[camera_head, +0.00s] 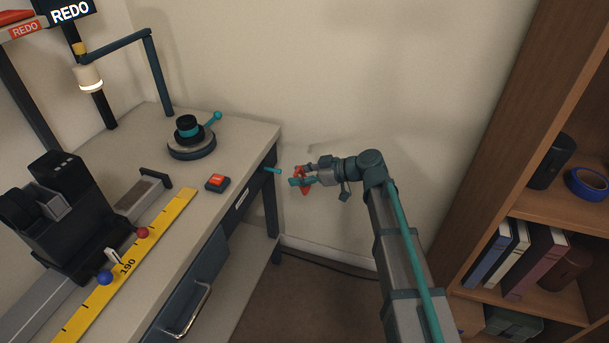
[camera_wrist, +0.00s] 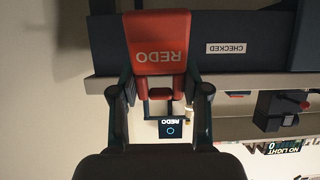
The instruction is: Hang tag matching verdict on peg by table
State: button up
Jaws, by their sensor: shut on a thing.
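My gripper (camera_head: 300,181) is shut on a red tag (camera_wrist: 160,45) in front of the table's right side. The tag reads REDO, upside down in the wrist view; it shows small and red in the head view (camera_head: 305,188). A teal peg (camera_head: 272,171) sticks out from the table's dark side, just left of the gripper, with a small gap in the head view. I cannot make out the peg in the wrist view. The verdict screen (camera_head: 70,12) at the upper left reads REDO and also shows in the wrist view (camera_wrist: 171,129).
A white label (camera_head: 243,199) on the table side reads CHECKED in the wrist view (camera_wrist: 226,48). On the table (camera_head: 258,132) are a red button box (camera_head: 217,182), a round fixture (camera_head: 191,139) and a yellow ruler (camera_head: 127,267). A bookshelf (camera_head: 530,207) stands at the right.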

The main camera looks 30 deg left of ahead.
aim_at(274, 171)
jog(key=shift+s+a+f+p, duration=0.1)
jog(key=shift+s+a+p, duration=0.25)
jog(key=shift+a, duration=0.8)
jog(key=shift+s+a+f+p, duration=0.15)
jog(key=shift+a+p, duration=0.35)
jog(key=shift+a, duration=0.6)
jog(key=shift+s+a+r+p, duration=0.1)
jog(key=shift+s+a+p, duration=0.25)
jog(key=shift+a, duration=0.8)
jog(key=shift+a+f+b, duration=0.3)
jog(key=shift+a+b, duration=0.3)
jog(key=shift+b, duration=0.2)
jog(key=o, duration=1)
jog(key=shift+a, duration=0.1)
jog(key=shift+r, duration=0.1)
